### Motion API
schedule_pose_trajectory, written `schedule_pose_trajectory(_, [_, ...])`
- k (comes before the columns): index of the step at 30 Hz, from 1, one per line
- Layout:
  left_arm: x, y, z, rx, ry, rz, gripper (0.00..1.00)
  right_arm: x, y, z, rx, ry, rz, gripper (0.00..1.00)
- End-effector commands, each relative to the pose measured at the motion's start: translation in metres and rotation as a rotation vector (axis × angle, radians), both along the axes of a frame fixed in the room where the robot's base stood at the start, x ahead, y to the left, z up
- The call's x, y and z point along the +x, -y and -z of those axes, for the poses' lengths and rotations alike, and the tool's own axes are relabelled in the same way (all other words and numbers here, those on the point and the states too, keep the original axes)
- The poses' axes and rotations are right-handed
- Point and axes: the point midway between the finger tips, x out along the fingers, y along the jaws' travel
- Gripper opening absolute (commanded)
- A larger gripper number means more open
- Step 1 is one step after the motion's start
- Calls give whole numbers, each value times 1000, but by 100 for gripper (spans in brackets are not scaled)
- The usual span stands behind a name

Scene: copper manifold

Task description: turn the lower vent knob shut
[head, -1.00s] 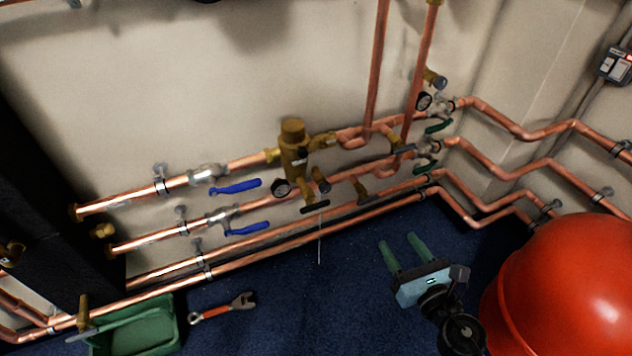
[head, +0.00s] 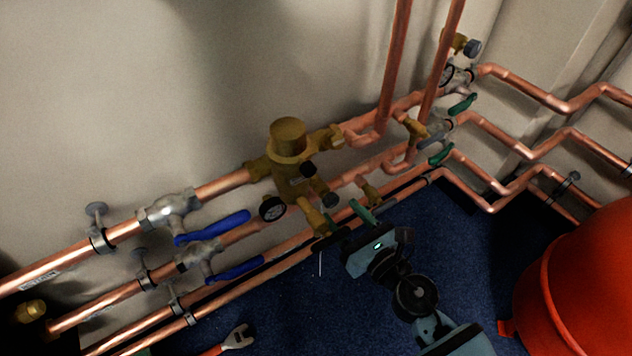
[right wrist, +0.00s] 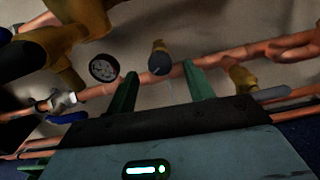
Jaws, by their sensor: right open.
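The lower vent knob (head: 330,200) is a small dark grey round knob on the side of the brass valve body (head: 290,160), beside a black-rimmed gauge (head: 272,208). My right gripper (head: 342,211) is open just below and to the right of it, its green fingers pointing up toward the valve. In the right wrist view, the knob (right wrist: 158,60) appears between the two fingertips (right wrist: 159,71), slightly beyond them; I cannot tell whether they touch it. The jaws look empty. My left gripper is not in view.
Copper pipes (head: 230,186) run along the wall, with blue lever handles (head: 213,228) at left. A similar grey knob (head: 472,47) sits at upper right. A red tank (head: 590,280) stands at right. A wrench (head: 236,338) lies on the blue floor.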

Motion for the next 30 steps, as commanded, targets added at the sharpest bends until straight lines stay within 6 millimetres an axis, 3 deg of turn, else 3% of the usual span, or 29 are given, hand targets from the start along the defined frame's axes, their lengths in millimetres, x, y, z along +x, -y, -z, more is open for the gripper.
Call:
schedule_pose_trajectory(8, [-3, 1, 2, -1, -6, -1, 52, 7, -5, 0, 1, 0, 0, 52])
schedule_pose_trajectory(21, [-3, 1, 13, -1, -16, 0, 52, 55, -40, 1, 1, 0, 0, 52])
schedule_pose_trajectory(30, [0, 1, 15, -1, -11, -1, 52, 63, -46, 0, 0, 0, 0, 52])
